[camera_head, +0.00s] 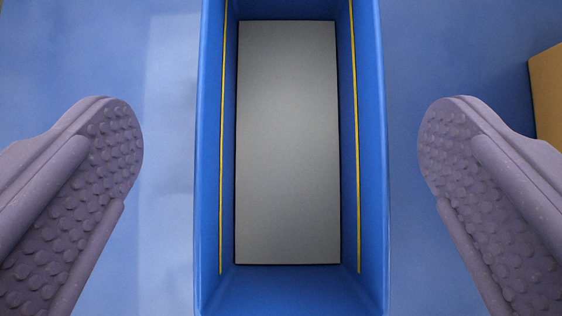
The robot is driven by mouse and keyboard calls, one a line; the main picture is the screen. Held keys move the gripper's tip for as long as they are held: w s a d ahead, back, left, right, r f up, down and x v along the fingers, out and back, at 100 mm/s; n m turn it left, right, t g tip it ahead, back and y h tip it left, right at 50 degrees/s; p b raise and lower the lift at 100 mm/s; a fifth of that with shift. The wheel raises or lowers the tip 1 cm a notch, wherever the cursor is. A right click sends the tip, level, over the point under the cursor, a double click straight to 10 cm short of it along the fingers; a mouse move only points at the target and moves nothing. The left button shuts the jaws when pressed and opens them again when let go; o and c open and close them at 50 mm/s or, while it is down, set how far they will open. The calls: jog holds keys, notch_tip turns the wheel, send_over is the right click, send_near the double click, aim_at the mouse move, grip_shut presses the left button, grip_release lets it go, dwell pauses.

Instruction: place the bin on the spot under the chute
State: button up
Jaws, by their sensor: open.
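A blue bin (290,290), long and narrow, stands upright in the middle of the view, seen from above. It has a grey inner floor (288,140) and a thin yellow line along each long inner side wall. My gripper (281,150) is open, with one studded grey-purple finger left of the bin and one right of it. Both fingers are clear of the bin's walls, with a gap on each side. The bin's far and near ends run to or past the frame edges. The chute and the spot under it cannot be made out here.
The bin rests over a blue surface (165,200) that shows on both sides and looks clear on the left. A tan box-like thing (547,95) stands at the right edge, behind my right finger and partly cut off.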

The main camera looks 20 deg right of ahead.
aim_at(287, 117)
jog(key=b+x, duration=0.1)
jog(key=x, duration=0.1)
jog(key=b+x, duration=0.1)
jog(key=x, duration=0.2)
jog(key=shift+w+d+f, duration=0.15)
jog(key=shift+d+f, duration=0.05)
jog(key=shift+d, duration=0.1)
jog(key=shift+r, duration=0.1)
jog(key=c, duration=1.2)
jog(key=shift+c, duration=0.2)
jog(key=shift+r, duration=0.15)
